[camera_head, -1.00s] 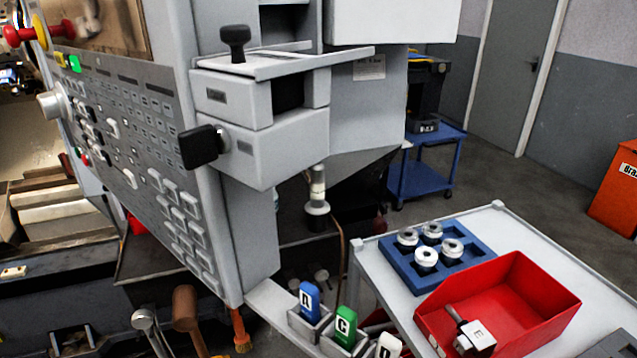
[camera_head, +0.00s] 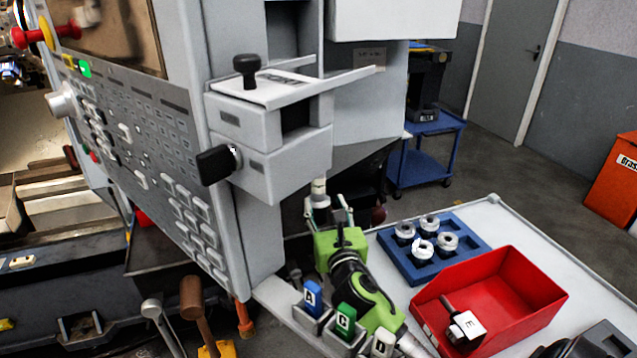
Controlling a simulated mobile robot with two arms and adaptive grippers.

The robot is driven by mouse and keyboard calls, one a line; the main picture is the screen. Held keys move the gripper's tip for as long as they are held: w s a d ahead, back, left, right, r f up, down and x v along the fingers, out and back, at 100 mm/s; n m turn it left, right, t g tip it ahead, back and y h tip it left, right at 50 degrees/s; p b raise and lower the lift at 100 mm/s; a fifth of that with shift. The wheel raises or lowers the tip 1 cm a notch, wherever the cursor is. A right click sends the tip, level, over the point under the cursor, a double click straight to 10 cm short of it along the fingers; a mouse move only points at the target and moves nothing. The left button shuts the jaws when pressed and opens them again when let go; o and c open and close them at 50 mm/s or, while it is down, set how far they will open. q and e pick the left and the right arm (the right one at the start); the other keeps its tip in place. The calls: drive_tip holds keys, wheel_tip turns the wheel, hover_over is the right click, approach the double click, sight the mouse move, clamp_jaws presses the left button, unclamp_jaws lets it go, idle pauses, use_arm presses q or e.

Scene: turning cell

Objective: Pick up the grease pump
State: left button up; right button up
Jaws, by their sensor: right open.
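A small upright cylinder with a pale top (camera_head: 319,188), which looks like the grease pump, stands behind the control panel under the grey cabinet. Its lower part is hidden by my right gripper. My right gripper (camera_head: 328,205), green and black, comes up from the lower right. Its fingers are open and point at the cylinder, which shows between or just behind them. I cannot tell if they touch it. My left gripper is not in view.
The control panel (camera_head: 130,130) and grey cabinet (camera_head: 268,160) stand close left of and above my right gripper. Tags in holders (camera_head: 312,298) lie in front. A blue tray (camera_head: 402,264) with white-topped parts and a red bin (camera_head: 545,300) stand on the table at right.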

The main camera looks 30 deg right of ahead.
sight(320, 184)
drive_tip(key=x, duration=0.5)
drive_tip(key=shift+w+d+p, duration=0.2)
drive_tip(key=shift+w+p, duration=0.15)
drive_tip(key=shift+w+d+r, duration=0.1)
drive_tip(key=shift+w+d, duration=0.25)
drive_tip(key=shift+w, duration=0.3)
drive_tip(key=p+x, duration=0.1)
drive_tip(key=x, duration=0.3)
drive_tip(key=shift+d, duration=0.2)
clamp_jaws()
